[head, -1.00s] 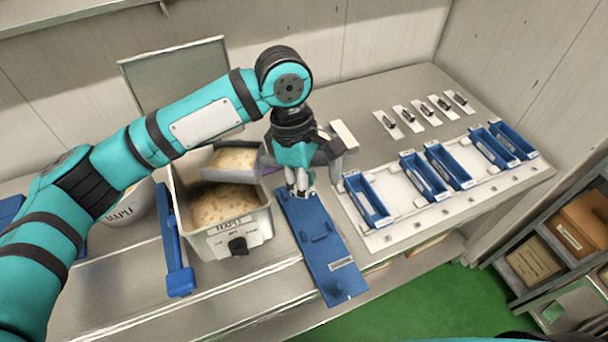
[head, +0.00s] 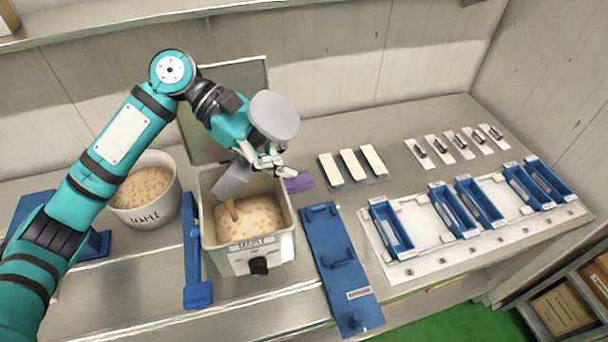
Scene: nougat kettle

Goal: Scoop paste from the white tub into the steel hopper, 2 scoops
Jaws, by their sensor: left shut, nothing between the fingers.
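The steel hopper (head: 204,212), square with a "MAPLE" label and a black knob, stands in the middle with lumpy tan paste (head: 258,212) inside. The round white tub (head: 145,215), also marked "MAPLE", stands to its left with similar paste. My left gripper (head: 272,168) is shut above the hopper's back right part. A grey scoop (head: 233,180) hangs steeply tilted over the hopper beside the fingers; how it is borne cannot be seen. A tan strand of paste (head: 233,210) shows below the scoop, inside the hopper. My right gripper is not in view.
A blue bar (head: 195,255) stands between tub and hopper. A blue plate (head: 340,265) lies right of the hopper. White bars (head: 352,165) lie behind it. A white board (head: 430,240) with blue trays fills the right. A raised lid panel (head: 245,85) stands behind the hopper.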

